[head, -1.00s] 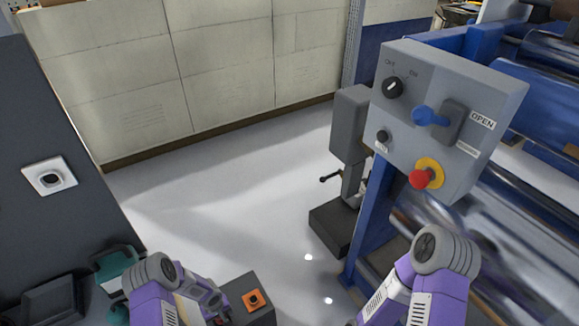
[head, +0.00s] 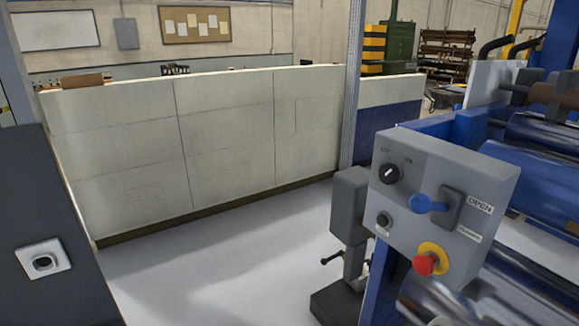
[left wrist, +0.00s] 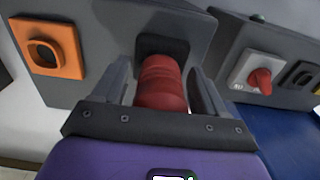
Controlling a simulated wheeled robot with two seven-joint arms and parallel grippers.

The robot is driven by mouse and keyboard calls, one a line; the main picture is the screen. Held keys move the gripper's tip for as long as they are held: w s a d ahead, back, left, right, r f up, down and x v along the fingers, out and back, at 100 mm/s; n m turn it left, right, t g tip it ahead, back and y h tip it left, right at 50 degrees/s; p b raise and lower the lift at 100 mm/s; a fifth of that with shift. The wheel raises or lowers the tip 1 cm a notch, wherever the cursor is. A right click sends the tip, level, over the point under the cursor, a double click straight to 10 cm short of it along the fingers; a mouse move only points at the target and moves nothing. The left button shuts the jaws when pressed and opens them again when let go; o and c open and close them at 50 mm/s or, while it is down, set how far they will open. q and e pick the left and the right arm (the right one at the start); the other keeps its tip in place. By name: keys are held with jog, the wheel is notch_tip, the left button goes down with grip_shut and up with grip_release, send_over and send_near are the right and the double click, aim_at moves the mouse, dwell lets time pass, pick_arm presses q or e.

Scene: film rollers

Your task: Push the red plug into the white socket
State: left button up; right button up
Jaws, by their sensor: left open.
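The red plug (left wrist: 160,84) shows in the left wrist view, with its far end at a dark recess (left wrist: 163,48) in a grey box. I cannot tell how deep it sits. My left gripper (left wrist: 160,72) is open, with one finger on each side of the plug. Whether either finger touches it is unclear. The white socket (head: 43,258) is a square plate with a dark round opening, on the dark panel at the left of the head view. No plug is in it. Neither gripper shows in the head view now.
An orange socket (left wrist: 47,45) is left of the plug on the grey box. A red knob on a white plate (left wrist: 257,73) is on a panel at the right. In the head view, a grey control box (head: 437,205) stands at the right and open floor (head: 215,265) lies between.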

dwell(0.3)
pick_arm(q)
grip_shut()
jog(key=shift+r+p, duration=2.2)
jog(key=shift+r, duration=0.85)
